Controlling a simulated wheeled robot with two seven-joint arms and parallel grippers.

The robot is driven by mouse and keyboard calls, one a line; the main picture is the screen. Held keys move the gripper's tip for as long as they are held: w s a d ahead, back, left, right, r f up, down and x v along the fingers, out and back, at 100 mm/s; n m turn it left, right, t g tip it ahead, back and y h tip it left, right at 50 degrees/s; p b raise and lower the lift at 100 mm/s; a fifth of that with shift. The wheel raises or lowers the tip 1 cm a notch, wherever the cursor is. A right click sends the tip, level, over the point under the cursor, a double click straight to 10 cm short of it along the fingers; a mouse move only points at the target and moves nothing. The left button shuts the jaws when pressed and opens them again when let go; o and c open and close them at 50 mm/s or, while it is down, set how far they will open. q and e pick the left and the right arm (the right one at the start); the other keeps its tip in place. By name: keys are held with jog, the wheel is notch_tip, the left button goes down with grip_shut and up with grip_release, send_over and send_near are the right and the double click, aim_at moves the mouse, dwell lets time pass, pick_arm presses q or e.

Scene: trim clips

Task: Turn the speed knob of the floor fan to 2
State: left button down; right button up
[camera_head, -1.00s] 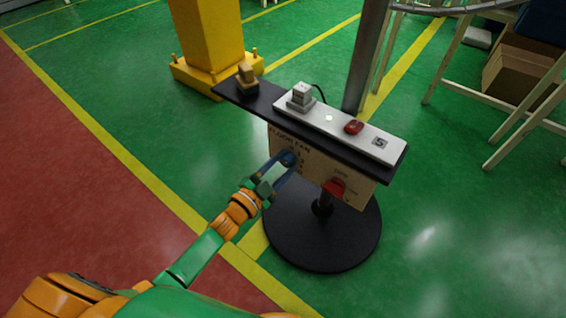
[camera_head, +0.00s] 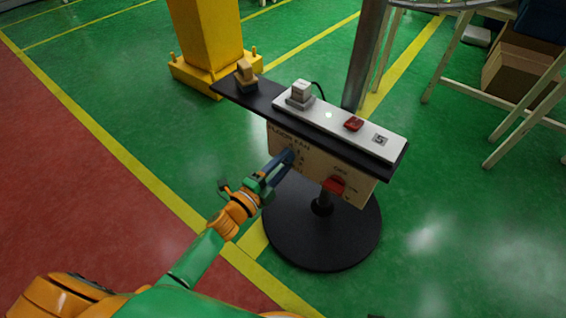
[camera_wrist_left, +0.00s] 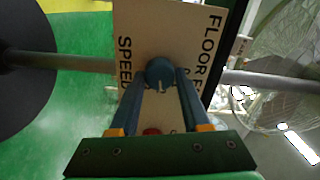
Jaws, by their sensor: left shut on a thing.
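The floor fan's control box (camera_head: 317,170) is a cream panel under a dark shelf on a post. The blue speed knob (camera_wrist_left: 160,73) sits on it beside the word SPEED, with a pale pointer line on its face. My left gripper (camera_head: 289,157) reaches the panel from the left; in the left wrist view its two blue fingers (camera_wrist_left: 161,90) are shut on the knob, one on each side. The fingers hide the knob in the head view. The numbers around the knob are mostly hidden, so its setting cannot be read. My right gripper is not in view.
A red switch (camera_head: 333,185) is on the panel's right part. On the shelf are a white power strip (camera_head: 340,128) with a plug (camera_head: 301,91) and a tan-and-black block (camera_head: 246,76). A round black base (camera_head: 322,240) stands below. A yellow column (camera_head: 207,40) is behind left.

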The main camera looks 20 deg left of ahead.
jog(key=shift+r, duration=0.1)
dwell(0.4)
pick_arm(q)
jog(key=shift+c, duration=1.9)
grip_release()
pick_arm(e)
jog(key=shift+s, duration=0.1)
pick_arm(q)
jog(key=shift+s+a, duration=0.1)
jog(key=shift+s, duration=0.1)
jog(key=p+v, duration=0.1)
jog(key=v, duration=0.5)
jog(key=shift+s, duration=0.35)
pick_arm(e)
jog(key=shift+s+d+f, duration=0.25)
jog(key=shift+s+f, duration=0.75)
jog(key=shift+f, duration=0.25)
